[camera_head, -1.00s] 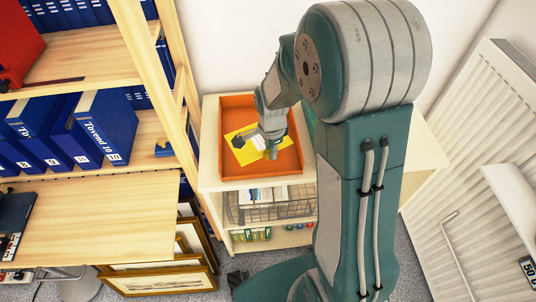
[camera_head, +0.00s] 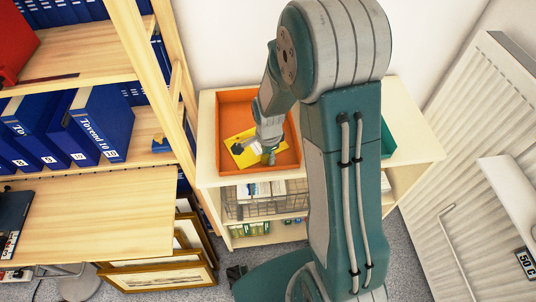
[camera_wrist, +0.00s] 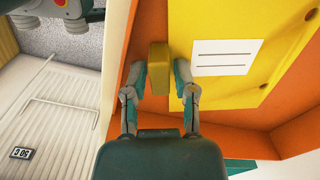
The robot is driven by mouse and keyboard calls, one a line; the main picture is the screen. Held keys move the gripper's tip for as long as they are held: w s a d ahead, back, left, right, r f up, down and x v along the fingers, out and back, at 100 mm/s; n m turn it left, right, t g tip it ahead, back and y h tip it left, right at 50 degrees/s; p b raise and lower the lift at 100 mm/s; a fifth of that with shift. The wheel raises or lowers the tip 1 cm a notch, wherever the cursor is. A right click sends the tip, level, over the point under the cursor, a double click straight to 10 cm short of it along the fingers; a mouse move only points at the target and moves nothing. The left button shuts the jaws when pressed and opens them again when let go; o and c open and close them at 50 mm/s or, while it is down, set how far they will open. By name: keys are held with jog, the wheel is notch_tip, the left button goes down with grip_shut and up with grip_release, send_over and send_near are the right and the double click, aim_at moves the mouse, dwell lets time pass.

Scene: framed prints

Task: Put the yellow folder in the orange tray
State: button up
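The orange tray (camera_head: 236,97) is on top of the pale wooden cabinet. The yellow folder (camera_head: 246,157) lies inside it, partly hidden by my gripper (camera_head: 255,153) in the head view. In the wrist view the folder (camera_wrist: 205,18) has a white label and lies over the orange tray floor (camera_wrist: 290,95). My gripper (camera_wrist: 161,80) is over the tray with its fingers apart. A small darker yellow block-like piece (camera_wrist: 158,68) shows between the fingertips; I cannot tell whether it belongs to the folder or whether the fingers touch it.
A green tray (camera_head: 388,140) is on the cabinet top to the right, partly behind my arm. A wire basket (camera_head: 270,208) is on the shelf below. Shelves with blue binders (camera_head: 103,122) stand at left, and a white radiator (camera_head: 475,130) at right. Framed pictures (camera_head: 160,272) lean low down.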

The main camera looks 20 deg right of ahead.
notch_tip(320, 180, up, 12)
jog(key=s+r+n+t, duration=0.5)
jog(key=s+r+n, duration=1)
jog(key=s, duration=0.2)
jog(key=shift+s+a+r+n+t, duration=0.2)
jog(key=shift+a+n+t, duration=0.1)
jog(key=shift+a+n, duration=0.1)
jog(key=shift+w, duration=0.1)
dwell(0.9)
